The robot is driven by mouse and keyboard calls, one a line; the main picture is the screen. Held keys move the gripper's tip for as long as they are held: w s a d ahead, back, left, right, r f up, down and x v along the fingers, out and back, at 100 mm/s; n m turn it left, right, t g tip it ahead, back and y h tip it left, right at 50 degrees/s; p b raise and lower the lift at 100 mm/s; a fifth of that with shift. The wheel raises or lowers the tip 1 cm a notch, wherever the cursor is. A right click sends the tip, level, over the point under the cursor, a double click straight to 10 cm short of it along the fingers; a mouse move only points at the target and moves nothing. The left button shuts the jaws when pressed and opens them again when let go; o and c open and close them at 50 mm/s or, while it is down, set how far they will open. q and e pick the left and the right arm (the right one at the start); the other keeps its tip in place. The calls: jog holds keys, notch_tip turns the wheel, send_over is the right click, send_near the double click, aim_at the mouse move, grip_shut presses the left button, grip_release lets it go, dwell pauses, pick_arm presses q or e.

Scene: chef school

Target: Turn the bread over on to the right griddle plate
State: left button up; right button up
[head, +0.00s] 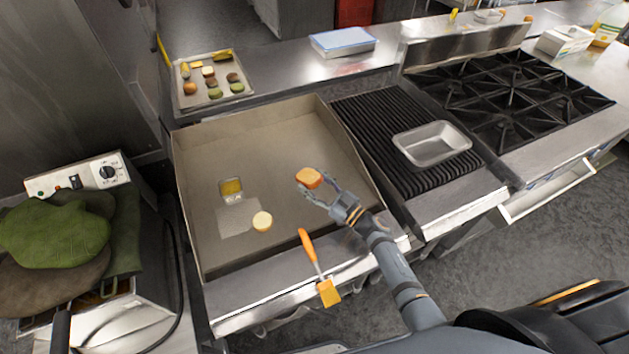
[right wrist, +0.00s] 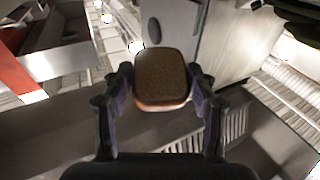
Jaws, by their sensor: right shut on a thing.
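A piece of bread (head: 309,177) with an orange-brown crust is held above the flat griddle plate (head: 290,130). My right gripper (head: 318,190) is shut on it. In the right wrist view the bread (right wrist: 162,78) sits between the two fingers of the gripper (right wrist: 160,100), its brown face toward the camera. A second, pale round bread piece (head: 262,221) lies on the flat griddle, left of the held one. The ribbed griddle plate (head: 375,120) is to the right and carries a metal loaf pan (head: 432,144). My left gripper is not in view.
A small yellow-filled container (head: 231,188) stands on the flat griddle, above a pale patch. A tray of food (head: 208,80) is at the back left. A burner stove (head: 510,90) is to the right.

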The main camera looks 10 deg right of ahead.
jog(key=shift+f, duration=0.55)
jog(key=o, duration=1)
